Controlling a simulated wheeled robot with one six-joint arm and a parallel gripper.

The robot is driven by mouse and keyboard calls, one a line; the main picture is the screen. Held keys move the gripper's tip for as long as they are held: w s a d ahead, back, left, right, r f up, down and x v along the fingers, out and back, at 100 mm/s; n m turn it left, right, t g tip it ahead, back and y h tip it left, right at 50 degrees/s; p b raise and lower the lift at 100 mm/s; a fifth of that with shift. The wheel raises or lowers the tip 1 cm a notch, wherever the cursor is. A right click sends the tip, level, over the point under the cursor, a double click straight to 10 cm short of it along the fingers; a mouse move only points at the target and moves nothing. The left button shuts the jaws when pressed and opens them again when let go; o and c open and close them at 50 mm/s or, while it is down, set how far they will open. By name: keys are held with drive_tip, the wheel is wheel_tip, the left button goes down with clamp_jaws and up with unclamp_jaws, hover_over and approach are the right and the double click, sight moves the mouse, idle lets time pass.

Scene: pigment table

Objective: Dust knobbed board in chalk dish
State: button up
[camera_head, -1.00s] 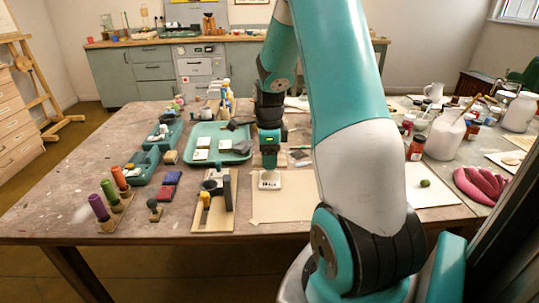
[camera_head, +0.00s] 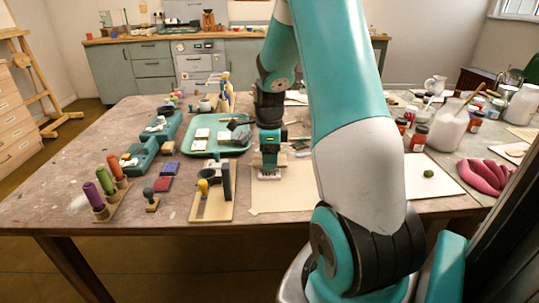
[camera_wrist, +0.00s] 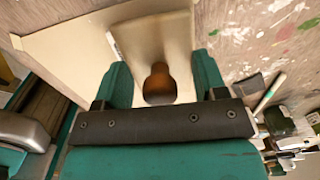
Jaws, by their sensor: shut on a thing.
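My gripper (camera_head: 269,165) points down and is shut on the knobbed board by its dark brown knob (camera_wrist: 160,85). In the wrist view the knob sits between my teal fingers, and the pale board (camera_wrist: 150,35) extends beyond them. In the head view the knobbed board (camera_head: 269,177) is a small whitish slab under my fingers, over the left part of a tan sheet. I cannot tell whether it touches the sheet. I cannot clearly pick out the chalk dish; my arm hides part of the table.
A teal tray (camera_head: 198,152) with light blocks lies behind and left. Left of my gripper is a wooden base (camera_head: 213,212) with upright tools. Jars (camera_head: 448,130) stand at right. The tan sheet's (camera_head: 290,197) front part is clear.

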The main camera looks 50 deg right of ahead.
drive_tip(key=shift+f, duration=0.6)
idle(1.7)
drive_tip(key=shift+r, duration=0.1)
wheel_tip(320, 180, up, 7)
drive_tip(key=p, duration=0.6)
drive_tip(key=shift+p, duration=0.35)
idle(0.5)
